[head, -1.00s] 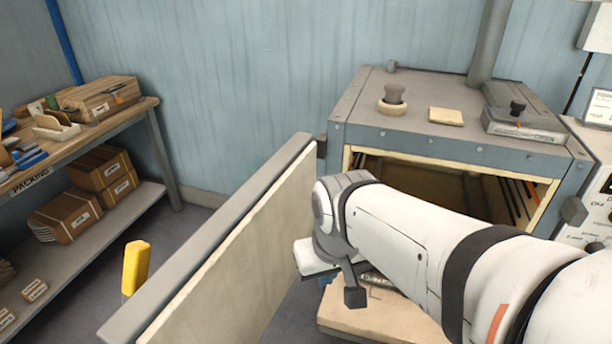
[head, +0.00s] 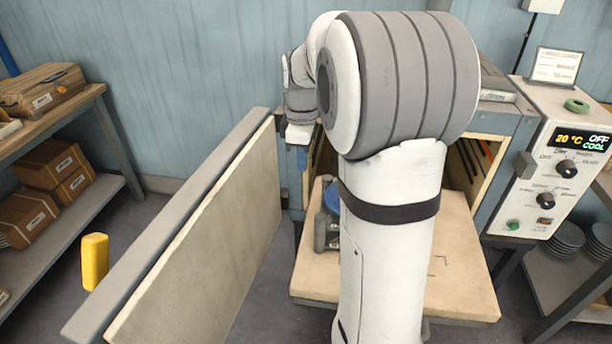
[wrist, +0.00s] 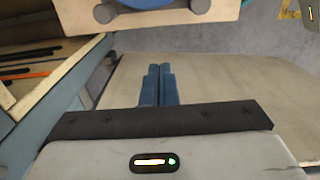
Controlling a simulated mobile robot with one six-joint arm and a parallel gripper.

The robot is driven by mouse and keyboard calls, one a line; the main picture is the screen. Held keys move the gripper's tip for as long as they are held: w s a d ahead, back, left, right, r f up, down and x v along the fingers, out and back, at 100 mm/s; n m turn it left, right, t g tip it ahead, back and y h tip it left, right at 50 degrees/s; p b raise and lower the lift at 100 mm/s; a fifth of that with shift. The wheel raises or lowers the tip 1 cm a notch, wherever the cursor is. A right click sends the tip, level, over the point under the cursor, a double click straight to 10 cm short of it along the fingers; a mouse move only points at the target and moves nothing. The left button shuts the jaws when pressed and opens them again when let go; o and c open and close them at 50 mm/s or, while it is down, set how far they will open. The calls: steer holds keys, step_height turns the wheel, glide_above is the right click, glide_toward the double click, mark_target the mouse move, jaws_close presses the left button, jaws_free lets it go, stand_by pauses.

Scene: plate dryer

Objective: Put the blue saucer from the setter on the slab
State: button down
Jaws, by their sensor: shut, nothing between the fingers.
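A blue round piece, apparently the blue saucer (head: 332,194), shows only as a sliver beside my arm in the head view. In the wrist view the blue saucer (wrist: 146,3) is cut off by the top edge, near rounded grey posts (wrist: 105,12), apparently the setter. Grey setter parts (head: 320,232) also show left of my arm in the head view. My gripper (wrist: 159,69) is shut and empty, apart from the saucer. My arm hides much of the slab.
The open dryer door (head: 215,235) stands left of the slab; its pale panel (wrist: 230,100) lies beyond my fingers. The dryer opening (head: 470,165) is behind my arm. A control panel (head: 570,165) stands right, a packing shelf (head: 60,205) left.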

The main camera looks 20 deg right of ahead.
steer(key=s+d+f, duration=0.2)
steer(key=d+f, duration=0.1)
steer(key=f, duration=0.6)
steer(key=shift+s+d+f+p, duration=0.15)
steer(key=shift+f+p, duration=0.2)
steer(key=shift+p, duration=0.1)
